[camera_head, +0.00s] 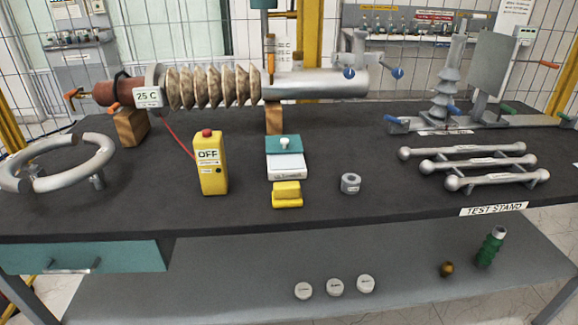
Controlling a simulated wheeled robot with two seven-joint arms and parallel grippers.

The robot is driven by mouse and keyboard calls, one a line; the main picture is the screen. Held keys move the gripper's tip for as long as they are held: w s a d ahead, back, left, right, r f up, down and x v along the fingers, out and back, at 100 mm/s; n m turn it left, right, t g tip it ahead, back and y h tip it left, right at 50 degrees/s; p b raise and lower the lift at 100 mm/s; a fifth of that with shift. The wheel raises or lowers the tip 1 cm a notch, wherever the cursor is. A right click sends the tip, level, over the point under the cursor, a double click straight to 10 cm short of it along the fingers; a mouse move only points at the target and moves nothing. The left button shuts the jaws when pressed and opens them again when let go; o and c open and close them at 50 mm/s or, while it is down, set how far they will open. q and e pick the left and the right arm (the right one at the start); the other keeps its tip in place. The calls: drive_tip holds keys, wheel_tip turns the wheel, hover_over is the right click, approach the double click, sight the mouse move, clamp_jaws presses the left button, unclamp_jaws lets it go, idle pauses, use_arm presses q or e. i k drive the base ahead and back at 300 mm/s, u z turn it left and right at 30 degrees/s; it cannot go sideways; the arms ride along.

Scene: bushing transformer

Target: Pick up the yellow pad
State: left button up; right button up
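The yellow pad (287,195) is a small block with a stepped top. It lies on the dark bench top (245,215) near the front edge, at the middle of the head view. It sits just in front of a white and teal box (286,158) and to the right of a yellow OFF box (211,163). Nothing covers the pad. Neither of my grippers shows in the head view.
A grey nut-like part (350,184) stands right of the pad. Silver bars (470,161) lie further right, and a metal ring (60,165) is at left. A ribbed bushing (212,88) rests on wooden blocks behind. The bench front around the pad is clear.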

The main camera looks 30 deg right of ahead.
sight(287, 194)
drive_tip(key=k, duration=0.5)
drive_tip(key=z, duration=1.3)
drive_tip(key=i, duration=0.65)
drive_tip(key=u, duration=1.1)
